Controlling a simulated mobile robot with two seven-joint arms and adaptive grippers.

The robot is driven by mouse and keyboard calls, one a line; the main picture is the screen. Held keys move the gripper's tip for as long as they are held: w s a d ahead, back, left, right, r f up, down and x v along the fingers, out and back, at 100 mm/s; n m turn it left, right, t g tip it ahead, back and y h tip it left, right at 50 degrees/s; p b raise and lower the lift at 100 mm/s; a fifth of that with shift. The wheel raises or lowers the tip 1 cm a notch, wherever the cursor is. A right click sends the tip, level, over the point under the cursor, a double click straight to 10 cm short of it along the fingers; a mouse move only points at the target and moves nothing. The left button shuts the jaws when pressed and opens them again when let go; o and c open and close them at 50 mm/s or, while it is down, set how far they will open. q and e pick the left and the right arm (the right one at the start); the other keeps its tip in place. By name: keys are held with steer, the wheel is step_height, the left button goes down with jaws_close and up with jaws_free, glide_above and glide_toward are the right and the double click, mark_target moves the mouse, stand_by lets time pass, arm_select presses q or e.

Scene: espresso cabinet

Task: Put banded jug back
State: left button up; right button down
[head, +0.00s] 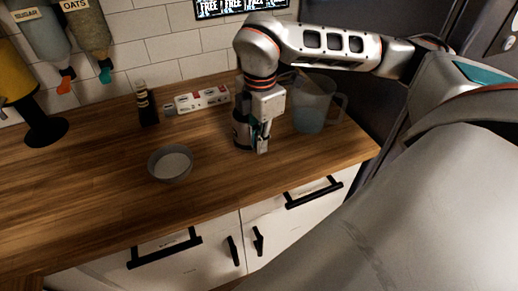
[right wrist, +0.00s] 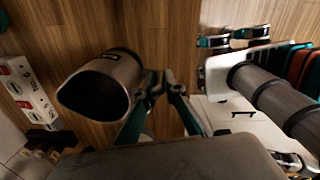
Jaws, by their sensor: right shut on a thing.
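A clear pitcher (head: 313,106) stands close right of the jug. Dispensers (head: 45,45) hang upper left. The left counter is mostly bare.

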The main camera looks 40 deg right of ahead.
step_height(320, 180, down, 3)
steer(key=shift+f, duration=0.1)
arm_select(q)
steer(key=shift+a, duration=0.2)
arm_select(e)
steer(key=shift+f, duration=0.15)
arm_select(q)
steer(key=shift+f, duration=0.15)
arm_select(e)
steer(key=shift+f, duration=0.2)
steer(key=c, duration=2.1)
jaws_free()
arm_select(q)
steer(key=shift+d, duration=0.1)
steer(key=shift+r, duration=0.25)
arm_select(e)
steer(key=shift+r, duration=0.15)
